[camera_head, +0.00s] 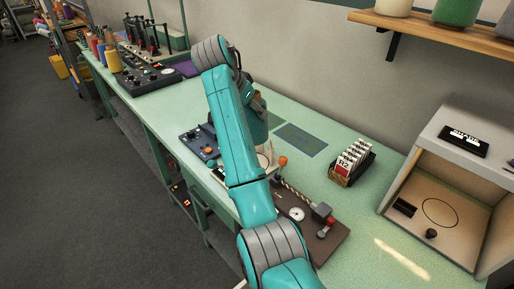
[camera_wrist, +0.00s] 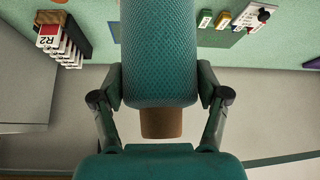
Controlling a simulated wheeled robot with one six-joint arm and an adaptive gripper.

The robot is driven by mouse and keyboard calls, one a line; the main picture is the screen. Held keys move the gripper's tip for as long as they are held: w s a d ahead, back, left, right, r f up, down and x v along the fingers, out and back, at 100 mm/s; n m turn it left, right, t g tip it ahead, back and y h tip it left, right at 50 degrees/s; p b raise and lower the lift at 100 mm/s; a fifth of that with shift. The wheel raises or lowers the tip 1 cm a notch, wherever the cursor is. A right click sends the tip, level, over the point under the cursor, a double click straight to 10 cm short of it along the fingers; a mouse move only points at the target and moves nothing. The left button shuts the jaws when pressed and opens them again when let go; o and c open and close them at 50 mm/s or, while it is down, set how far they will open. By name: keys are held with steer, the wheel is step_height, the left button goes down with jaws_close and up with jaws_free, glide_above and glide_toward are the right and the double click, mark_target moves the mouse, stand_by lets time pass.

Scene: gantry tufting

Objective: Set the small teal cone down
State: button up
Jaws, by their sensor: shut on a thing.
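The teal cone (camera_wrist: 159,52) fills the upper middle of the wrist view, with a textured yarn surface and a brown core end (camera_wrist: 161,124) towards the camera. My gripper (camera_wrist: 160,88) is shut on it, one finger at each side. The cone's far end is out of the picture, so I cannot tell whether it touches anything. In the head view my arm covers most of the gripper area above the green bench (camera_head: 345,205), and I cannot make out the cone clearly there.
A card rack (camera_head: 352,163) stands right of my arm, with a dark blue rectangle (camera_head: 300,139) on the bench nearby. An open-fronted booth (camera_head: 455,190) with a circle marked inside stands at the right. A brown board with a gauge (camera_head: 315,236) lies in front. A shelf (camera_head: 440,32) overhangs the bench.

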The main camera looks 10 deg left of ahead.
steer(key=shift+w+f, duration=0.1)
steer(key=shift+f, duration=0.3)
step_height(320, 180, down, 9)
steer(key=o, duration=1.3)
steer(key=shift+f, duration=0.15)
steer(key=v, duration=1.2)
